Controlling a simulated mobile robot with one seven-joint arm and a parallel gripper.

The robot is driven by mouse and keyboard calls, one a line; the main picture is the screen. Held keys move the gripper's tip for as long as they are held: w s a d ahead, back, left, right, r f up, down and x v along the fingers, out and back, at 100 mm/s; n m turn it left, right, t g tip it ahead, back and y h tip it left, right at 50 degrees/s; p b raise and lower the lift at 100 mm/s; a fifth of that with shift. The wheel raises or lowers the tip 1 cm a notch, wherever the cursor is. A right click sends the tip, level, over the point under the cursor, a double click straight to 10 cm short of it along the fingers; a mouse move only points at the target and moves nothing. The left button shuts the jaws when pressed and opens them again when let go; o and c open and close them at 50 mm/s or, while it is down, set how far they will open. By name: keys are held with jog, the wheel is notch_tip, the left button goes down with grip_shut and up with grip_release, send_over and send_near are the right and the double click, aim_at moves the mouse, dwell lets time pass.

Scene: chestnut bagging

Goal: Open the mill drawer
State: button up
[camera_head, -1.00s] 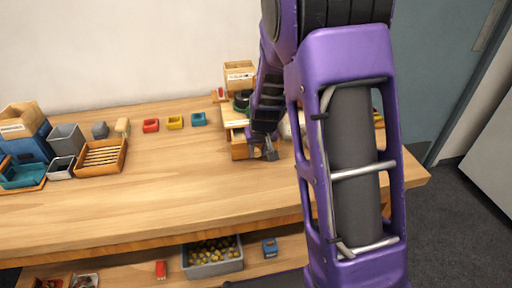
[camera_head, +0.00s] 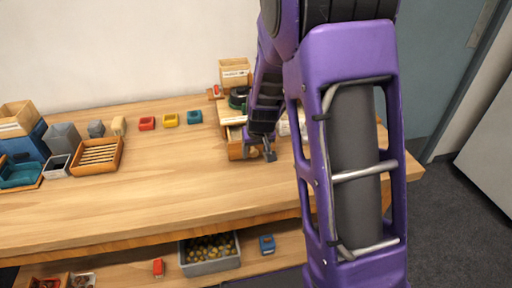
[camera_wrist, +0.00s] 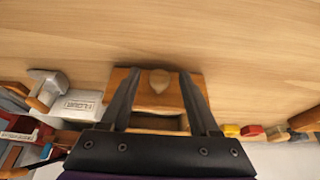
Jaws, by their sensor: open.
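The mill (camera_head: 234,112) stands at the back of the wooden table, partly hidden behind my arm. Its wooden drawer (camera_head: 236,150) is at the front bottom. In the wrist view the drawer (camera_wrist: 172,100) has a round wooden knob (camera_wrist: 159,80), and a dark hollow shows behind its front, so it looks partly pulled out. My gripper (camera_wrist: 159,73) is open, with one finger on each side of the knob and a gap to it on both sides. In the head view my gripper (camera_head: 268,154) is at the drawer's right front.
A flour box (camera_wrist: 75,103) and a hammer-like tool (camera_wrist: 46,88) lie left in the wrist view. Small red (camera_head: 147,123), yellow (camera_head: 170,120) and teal (camera_head: 195,117) cups stand left of the mill. A slatted wooden tray (camera_head: 97,156) is farther left. The table front is clear.

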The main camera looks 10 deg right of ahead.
jog(key=p+v, duration=0.2)
jog(key=v, duration=1.5)
jog(key=shift+s, duration=0.15)
jog(key=shift+r, duration=0.1)
